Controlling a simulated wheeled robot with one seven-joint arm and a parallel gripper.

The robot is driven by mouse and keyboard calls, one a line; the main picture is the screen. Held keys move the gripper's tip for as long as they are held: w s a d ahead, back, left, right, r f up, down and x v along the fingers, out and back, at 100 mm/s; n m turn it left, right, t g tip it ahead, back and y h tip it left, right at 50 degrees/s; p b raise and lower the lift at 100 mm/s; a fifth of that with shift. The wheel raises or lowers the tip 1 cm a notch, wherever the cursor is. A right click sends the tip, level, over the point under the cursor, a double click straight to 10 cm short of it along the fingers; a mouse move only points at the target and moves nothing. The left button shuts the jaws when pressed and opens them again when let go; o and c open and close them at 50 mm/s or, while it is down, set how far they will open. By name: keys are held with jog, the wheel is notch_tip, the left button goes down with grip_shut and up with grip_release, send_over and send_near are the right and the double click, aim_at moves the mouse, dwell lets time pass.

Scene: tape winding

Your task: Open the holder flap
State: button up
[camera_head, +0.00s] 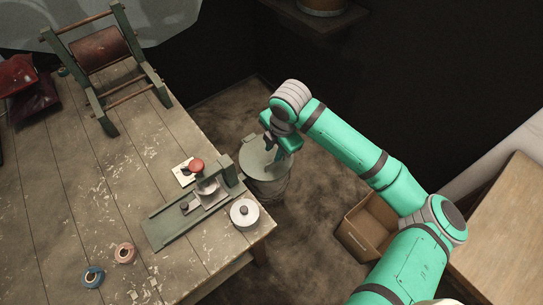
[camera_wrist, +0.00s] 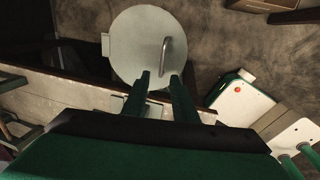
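A grey-green holder (camera_head: 165,228) sits near the right edge of the table. It has a flat base, short uprights and a shiny rounded metal part (camera_head: 207,187). I cannot tell for sure which part is its flap, or whether it is open. My gripper (camera_head: 280,158) is right of the holder, past the table edge and above a round-lidded bin. The bin's lid and handle show beyond the fingertips.
The bin (camera_head: 262,160) stands on the floor beside the table; its lid also shows in the wrist view (camera_wrist: 133,40). A white round pot (camera_head: 244,212) and a red knob (camera_head: 196,165) flank the holder. Tape rolls (camera_head: 93,276) lie front left. A wooden-drum winder (camera_head: 100,48) stands at the back.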

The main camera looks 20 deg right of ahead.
aim_at(272, 162)
jog(key=f, duration=0.3)
jog(key=w+f, duration=0.1)
jog(key=f, duration=0.1)
jog(key=shift+f, duration=0.7)
jog(key=shift+a, duration=0.1)
grip_shut()
jog(key=shift+w, duration=0.1)
jog(key=shift+a, duration=0.15)
